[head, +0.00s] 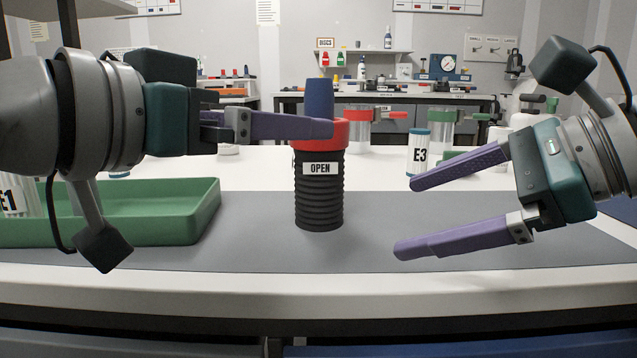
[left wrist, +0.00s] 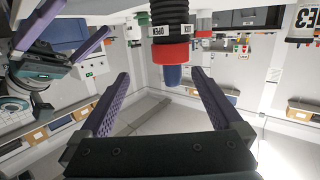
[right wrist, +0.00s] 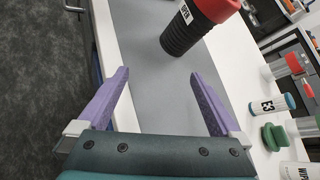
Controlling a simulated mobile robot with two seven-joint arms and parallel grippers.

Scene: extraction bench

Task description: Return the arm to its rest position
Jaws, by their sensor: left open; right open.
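A black ribbed container (head: 319,205) with a red collar, a blue top and an "OPEN" label stands upright on the grey mat. My left gripper (head: 327,127) is open and level, with a purple finger crossing in front of the red collar. In the left wrist view, upside down, the container (left wrist: 171,53) shows beyond the spread fingers; I cannot tell whether they touch it. My right gripper (head: 405,217) is open and empty above the mat, right of the container and apart from it. The right wrist view shows the container (right wrist: 185,35) beyond its fingers.
Behind at right stand an E3 bottle (head: 417,152), a red-lidded jar (head: 357,140) and a green-lidded jar (head: 440,130). The front mat (head: 330,255) is clear.

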